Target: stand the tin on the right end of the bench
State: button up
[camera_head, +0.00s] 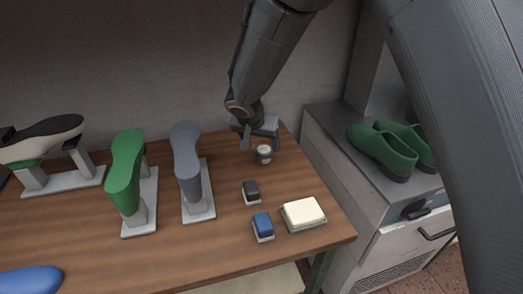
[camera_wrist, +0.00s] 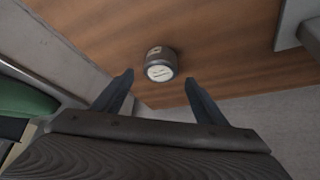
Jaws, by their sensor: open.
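The tin (camera_head: 264,154) is a small dark round can with a pale lid. It stands upright on the wooden bench (camera_head: 100,250), near the back of its right end. In the wrist view the tin (camera_wrist: 161,64) sits just beyond the fingertips, about midway between them. My gripper (camera_head: 262,142) is open and empty above and close behind the tin; its two fingers also show in the wrist view (camera_wrist: 160,78). The gripper and tin are apart in the wrist view.
A black-topped brush (camera_head: 251,191), a blue block (camera_head: 263,225) and a cream block (camera_head: 303,213) lie in front of the tin. Grey (camera_head: 187,160) and green (camera_head: 126,170) lasts stand to the left. Green shoes (camera_head: 385,148) sit on a grey cabinet (camera_head: 335,130) at right.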

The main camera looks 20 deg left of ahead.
jog(key=b+v, duration=0.1)
jog(key=v, duration=0.5)
jog(key=shift+r, duration=0.2)
jog(key=shift+s+d, duration=0.1)
jog(key=s+d+f+g, duration=0.1)
jog(key=s+d, duration=0.1)
jog(key=d, duration=0.9)
jog(key=s+d+g, duration=0.2)
jog(key=s+d, duration=0.1)
jog(key=d, duration=0.9)
jog(key=s+d+f+g, duration=0.2)
jog(key=s+d, duration=1.2)
jog(key=shift+d+n, duration=0.25)
jog(key=shift+n, duration=0.05)
